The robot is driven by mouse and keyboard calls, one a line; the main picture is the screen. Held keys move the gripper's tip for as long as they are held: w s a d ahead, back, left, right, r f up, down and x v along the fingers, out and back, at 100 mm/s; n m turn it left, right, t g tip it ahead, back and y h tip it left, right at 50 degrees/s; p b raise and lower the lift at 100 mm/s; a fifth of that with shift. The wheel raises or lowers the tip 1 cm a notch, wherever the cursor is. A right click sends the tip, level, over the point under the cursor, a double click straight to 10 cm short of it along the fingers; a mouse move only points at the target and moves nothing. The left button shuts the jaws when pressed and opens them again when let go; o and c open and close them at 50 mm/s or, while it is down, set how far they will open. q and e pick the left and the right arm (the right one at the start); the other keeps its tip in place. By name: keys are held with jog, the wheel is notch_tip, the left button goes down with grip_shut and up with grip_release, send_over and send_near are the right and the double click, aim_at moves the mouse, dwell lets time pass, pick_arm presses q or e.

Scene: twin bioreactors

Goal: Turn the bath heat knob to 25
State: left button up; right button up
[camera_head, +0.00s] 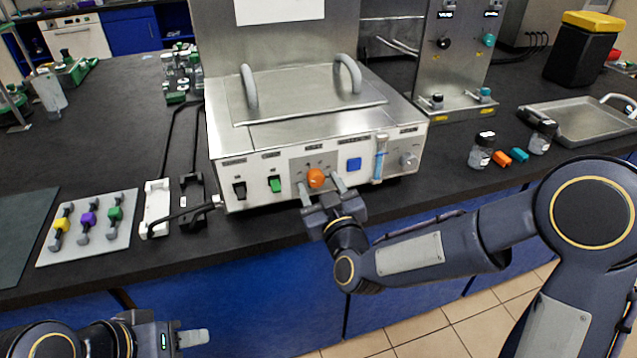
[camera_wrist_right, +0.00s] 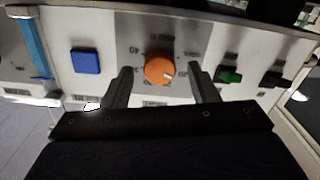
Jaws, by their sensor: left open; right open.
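The orange bath heat knob (camera_head: 315,177) is on the front panel of the steel water bath (camera_head: 240,147). It also shows in the right wrist view (camera_wrist_right: 157,66), where its white mark points right and slightly down. My right gripper (camera_head: 320,189) is open in front of the panel, with one finger on each side of the knob. In the right wrist view, a gap shows between the knob and each finger (camera_wrist_right: 160,82). My left gripper (camera_head: 190,338) is low at the bottom left, open and away from the bath.
A black switch (camera_head: 239,190) and a green switch (camera_head: 275,184) are left of the knob, a blue button (camera_head: 354,164) right. A grey plate (camera_head: 80,258) with coloured clamps lies at left. Jars (camera_head: 481,152) and a metal tray (camera_head: 580,125) stand at right.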

jog(key=shift+w+a, duration=0.2)
jog(key=shift+w, duration=0.4)
jog(key=c, duration=1)
jog(key=shift+f+m+b, duration=0.15)
jog(key=shift+m+b, duration=0.35)
jog(key=shift+b, duration=0.35)
jog(key=m+b, duration=0.3)
jog(key=b, duration=0.1)
jog(key=shift+m+b, duration=2.2)
jog(key=shift+m, duration=0.2)
